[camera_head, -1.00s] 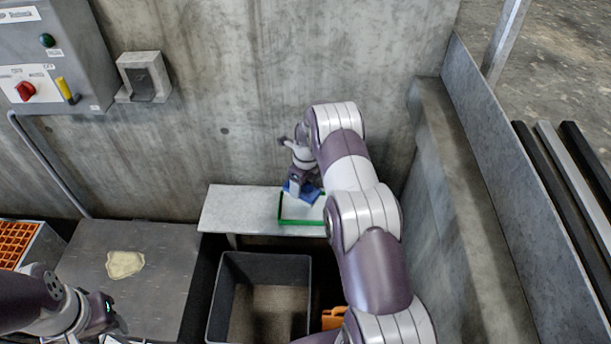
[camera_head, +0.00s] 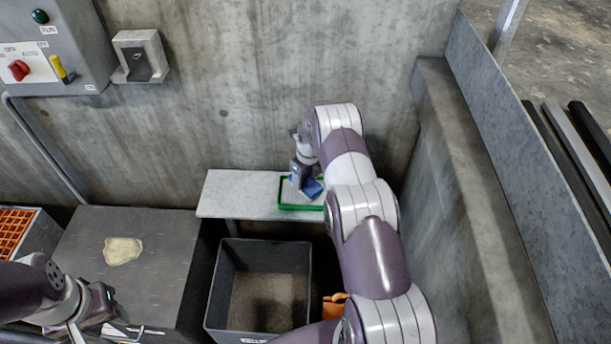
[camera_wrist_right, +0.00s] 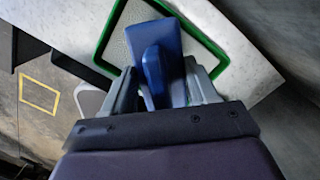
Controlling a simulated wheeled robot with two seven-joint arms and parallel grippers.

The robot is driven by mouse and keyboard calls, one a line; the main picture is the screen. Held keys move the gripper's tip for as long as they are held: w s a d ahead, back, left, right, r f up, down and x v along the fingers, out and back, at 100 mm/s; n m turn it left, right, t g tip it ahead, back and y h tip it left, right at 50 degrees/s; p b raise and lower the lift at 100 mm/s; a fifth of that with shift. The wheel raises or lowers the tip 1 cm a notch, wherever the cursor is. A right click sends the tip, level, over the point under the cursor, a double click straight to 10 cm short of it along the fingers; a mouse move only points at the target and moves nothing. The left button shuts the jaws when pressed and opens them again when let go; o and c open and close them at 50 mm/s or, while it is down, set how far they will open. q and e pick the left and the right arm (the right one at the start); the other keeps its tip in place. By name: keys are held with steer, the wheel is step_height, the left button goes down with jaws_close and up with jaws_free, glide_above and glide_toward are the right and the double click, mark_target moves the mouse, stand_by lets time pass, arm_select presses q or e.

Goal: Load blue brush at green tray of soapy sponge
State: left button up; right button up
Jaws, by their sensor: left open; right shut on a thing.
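The blue brush (camera_head: 313,187) is held over the tray with green rim (camera_head: 297,208) on the pale shelf. My right gripper (camera_wrist_right: 160,88) is shut on the brush handle; in the right wrist view the brush (camera_wrist_right: 150,38) hangs over the tray, whose green rim (camera_wrist_right: 104,38) surrounds a pale, speckled floor. I cannot tell whether the brush touches the tray floor. I see no sponge; the gripper and brush hide part of the tray. My left gripper (camera_head: 130,331) is open and empty at the lower left, near the metal plate.
The shelf (camera_head: 237,192) has free room left of the tray. A dark open bin (camera_head: 262,290) stands below it, with an orange object (camera_head: 334,305) beside it. A metal plate (camera_head: 160,245) with a beige patch (camera_head: 122,250) lies left. Concrete walls close the back and right.

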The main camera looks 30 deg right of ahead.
steer(key=shift+s+f+b, duration=0.1)
steer(key=shift+f+b, duration=0.45)
steer(key=shift+b, duration=0.1)
stand_by(1.9)
step_height(320, 180, up, 7)
steer(key=p, duration=0.4)
steer(key=shift+r, duration=0.1)
stand_by(0.5)
stand_by(0.3)
